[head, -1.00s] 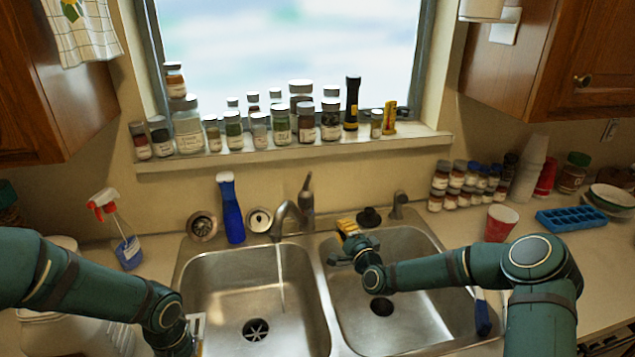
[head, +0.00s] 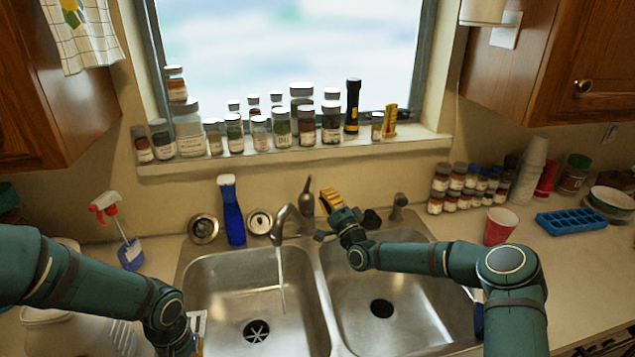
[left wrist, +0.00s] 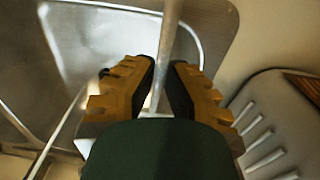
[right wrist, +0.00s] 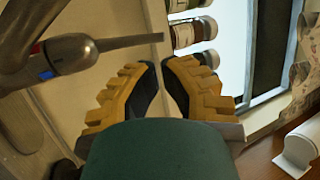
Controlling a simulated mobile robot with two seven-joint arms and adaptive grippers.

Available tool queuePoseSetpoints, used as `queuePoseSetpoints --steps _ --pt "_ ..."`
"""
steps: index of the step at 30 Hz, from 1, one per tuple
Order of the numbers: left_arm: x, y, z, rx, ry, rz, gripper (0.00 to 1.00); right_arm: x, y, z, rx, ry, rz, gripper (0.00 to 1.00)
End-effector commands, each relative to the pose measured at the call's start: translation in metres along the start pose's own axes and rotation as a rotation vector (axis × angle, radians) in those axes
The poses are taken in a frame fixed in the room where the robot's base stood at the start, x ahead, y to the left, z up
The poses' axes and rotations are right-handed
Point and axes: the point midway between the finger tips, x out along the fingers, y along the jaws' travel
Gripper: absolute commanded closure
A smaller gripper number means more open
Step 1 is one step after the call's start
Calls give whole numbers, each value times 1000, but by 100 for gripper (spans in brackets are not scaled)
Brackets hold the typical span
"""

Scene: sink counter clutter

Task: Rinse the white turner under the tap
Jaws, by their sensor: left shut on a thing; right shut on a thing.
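My left gripper (left wrist: 160,85) is shut on a thin pale shaft (left wrist: 170,35), which looks like the white turner's handle; the turner's head is not clear in any view. In the head view my left arm reaches the left basin's near-left edge. The tap (head: 285,220) stands behind the sinks, and a thin stream of water (head: 281,275) falls into the left basin (head: 225,280). My right gripper (head: 331,199) is beside the tap lever (head: 306,192), on its right. In the right wrist view the lever's tip (right wrist: 145,42) lies just beyond my nearly closed fingertips (right wrist: 161,63); I see nothing clearly between them.
A blue bottle (head: 232,215) stands behind the left basin and a spray bottle (head: 128,245) to its left. Jars line the windowsill (head: 300,155). A red cup (head: 500,226) and blue ice tray (head: 571,219) are on the right counter.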

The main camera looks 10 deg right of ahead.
Motion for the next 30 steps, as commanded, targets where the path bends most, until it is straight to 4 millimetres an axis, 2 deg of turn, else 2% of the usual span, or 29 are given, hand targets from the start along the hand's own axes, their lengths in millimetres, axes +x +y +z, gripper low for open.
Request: queuePoseSetpoints --steps 3,10,25,30 --pt "-4 0 0 0 0 0 100 22 -1 1 1 0 -1 100" --pt "-8 0 0 0 0 0 100 46 0 0 0 0 1 100" --pt "-8 0 0 0 0 0 100 53 0 0 0 -1 1 100" --pt "0 0 0 0 0 0 100 55 2 0 -1 -1 1 100"
